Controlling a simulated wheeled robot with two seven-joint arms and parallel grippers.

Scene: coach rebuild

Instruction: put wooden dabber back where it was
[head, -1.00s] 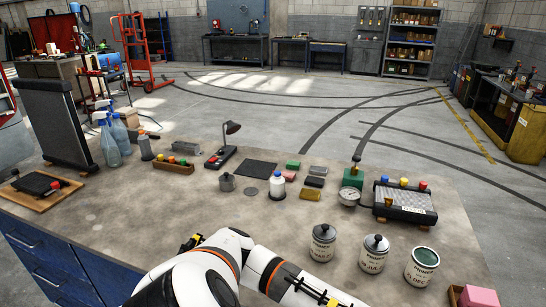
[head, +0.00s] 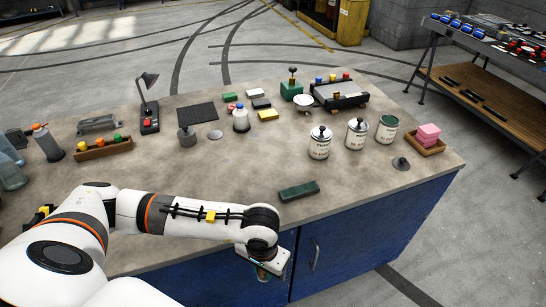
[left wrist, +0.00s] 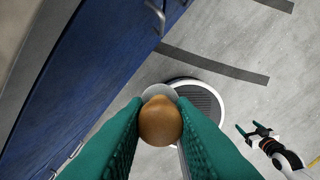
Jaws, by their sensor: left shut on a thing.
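The wooden dabber shows in the left wrist view as a round brown knob (left wrist: 160,121), with a pale round part behind it, between the teal fingers of my left gripper (left wrist: 160,125). The gripper is shut on it. In the head view my left gripper (head: 265,274) hangs low at the table's front edge, before the blue drawers, and the dabber is mostly hidden there. My right gripper (left wrist: 257,132) shows small in the left wrist view, its teal fingers apart and empty, over the floor. It is not in the head view.
The tabletop (head: 230,170) has bare room near its front. A dark green block (head: 298,191) lies near the edge. Two lidded cans (head: 320,143), an open can (head: 387,129), a loose knobbed lid (head: 401,164) and a tray with pink blocks (head: 427,146) stand right.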

